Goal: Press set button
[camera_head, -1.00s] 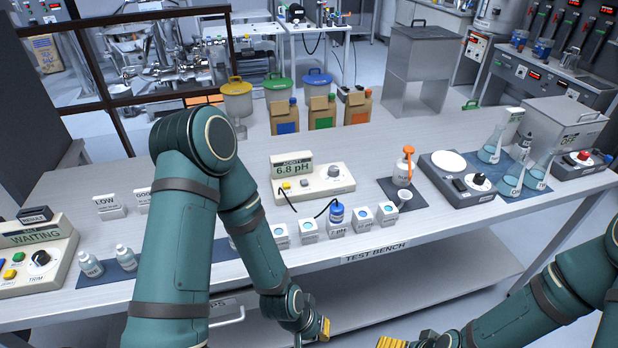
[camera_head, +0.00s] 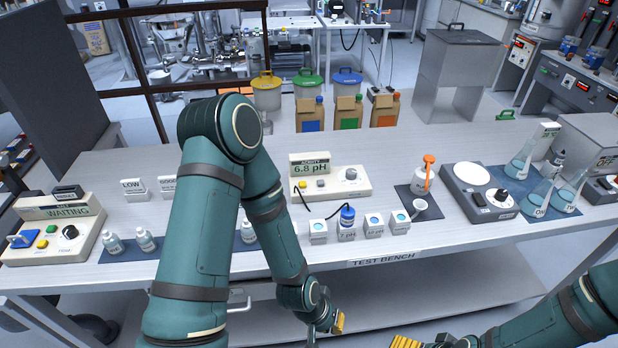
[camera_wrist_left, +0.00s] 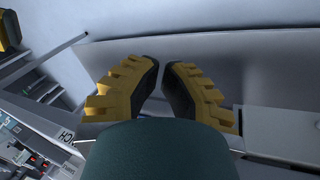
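A beige salt meter (camera_head: 78,252) reading WAITING stands at the bench's left end. It has a blue part (camera_head: 24,239), a green button (camera_head: 52,229), a yellow button (camera_head: 42,244) and a dark knob (camera_head: 70,232). A second beige meter (camera_head: 335,185) reads 6.8 pH, with a yellow button (camera_head: 302,185). Button labels are too small to read. My left gripper (camera_head: 334,322) is empty in front of the bench, below its top, away from both meters. The left wrist view shows its yellow-black fingers (camera_wrist_left: 162,75) with a narrow gap. My right gripper (camera_head: 410,343) is partly cut off at the bottom edge.
Small bottles (camera_head: 130,241) stand right of the salt meter. Several white blocks (camera_head: 373,225) and a blue-capped bottle (camera_head: 347,217) line the front edge. An orange-topped bottle (camera_head: 423,178), a scale (camera_head: 478,200) and flasks stand right. My left arm crosses in front of the bench.

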